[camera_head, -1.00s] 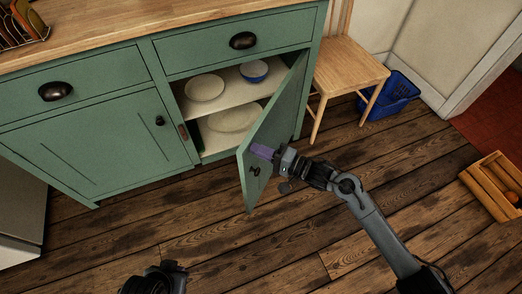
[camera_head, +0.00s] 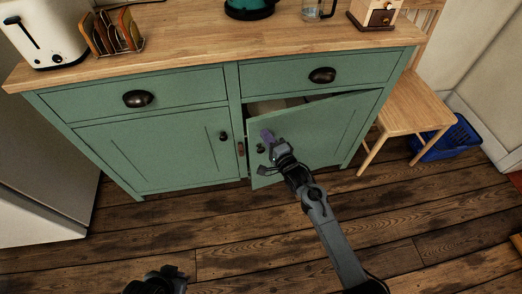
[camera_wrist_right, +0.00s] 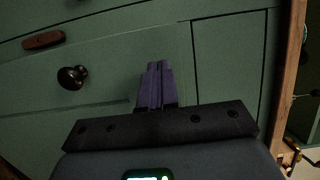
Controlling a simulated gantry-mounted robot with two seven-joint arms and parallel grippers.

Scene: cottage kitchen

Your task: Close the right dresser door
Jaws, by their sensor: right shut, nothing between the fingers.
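The right dresser door (camera_head: 317,132) is green and stands slightly ajar, with a narrow dark gap along its top and its left edge out from the frame. Its dark round knob (camera_head: 260,148) is near that left edge. My right gripper (camera_head: 267,136) is shut and empty, its purple fingertips at the door's front just right of the knob. In the right wrist view the shut fingers (camera_wrist_right: 156,86) point at the green front, with a dark knob (camera_wrist_right: 72,77) to their left. Whether they touch the door is unclear. Of my left arm only a dark part shows at the bottom edge; its fingers are hidden.
The left dresser door (camera_head: 165,150) is shut, and so is the right drawer (camera_head: 317,75) above. A wooden chair (camera_head: 408,107) stands close on the right, with a blue crate (camera_head: 447,143) behind it. The wooden floor (camera_head: 225,245) in front is clear.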

